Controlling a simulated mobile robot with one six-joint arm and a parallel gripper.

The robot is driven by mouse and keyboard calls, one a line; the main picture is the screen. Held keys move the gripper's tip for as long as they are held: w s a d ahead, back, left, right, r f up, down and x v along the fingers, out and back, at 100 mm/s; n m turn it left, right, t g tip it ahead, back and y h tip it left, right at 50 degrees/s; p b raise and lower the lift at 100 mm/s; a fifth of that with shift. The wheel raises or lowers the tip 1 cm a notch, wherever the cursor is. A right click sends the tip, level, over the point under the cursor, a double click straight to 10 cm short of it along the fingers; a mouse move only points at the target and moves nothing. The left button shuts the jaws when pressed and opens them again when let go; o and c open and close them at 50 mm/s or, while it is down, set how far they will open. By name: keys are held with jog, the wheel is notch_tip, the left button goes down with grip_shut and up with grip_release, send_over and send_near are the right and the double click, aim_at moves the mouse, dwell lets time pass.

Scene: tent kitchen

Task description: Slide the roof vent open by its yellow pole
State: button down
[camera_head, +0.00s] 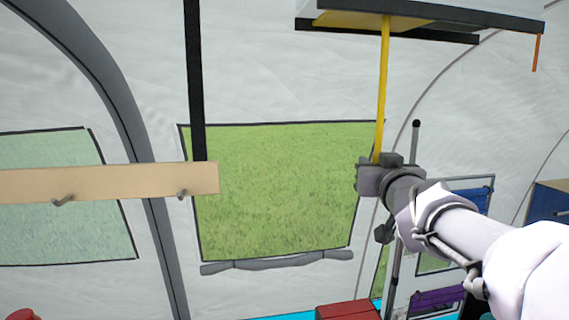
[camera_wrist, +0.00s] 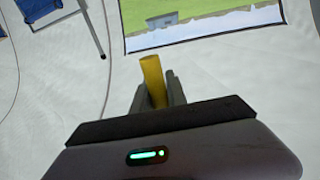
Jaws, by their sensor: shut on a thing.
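The yellow pole (camera_head: 383,90) hangs down from the roof vent (camera_head: 420,14) at the top of the head view. The vent is a pale panel with dark and yellow edges. My gripper (camera_head: 376,168) is at the pole's lower end, with its jaws shut on it. In the wrist view the yellow pole (camera_wrist: 153,78) stands between the two grey fingers (camera_wrist: 157,95). How far the vent is open cannot be told.
A wooden rail (camera_head: 110,182) with hooks is at left, by a black upright strip (camera_head: 195,80). A window (camera_head: 280,185) lies behind. An orange strip (camera_head: 536,52) hangs at the upper right. A red box (camera_head: 347,310) and a blue cabinet (camera_head: 548,203) stand lower down.

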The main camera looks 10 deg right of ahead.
jog(key=shift+f, duration=0.1)
dwell(0.3)
jog(key=c, duration=1.5)
grip_release()
jog(key=shift+a, duration=0.1)
jog(key=shift+o, duration=0.9)
jog(key=shift+a, duration=0.2)
jog(key=shift+d, duration=0.1)
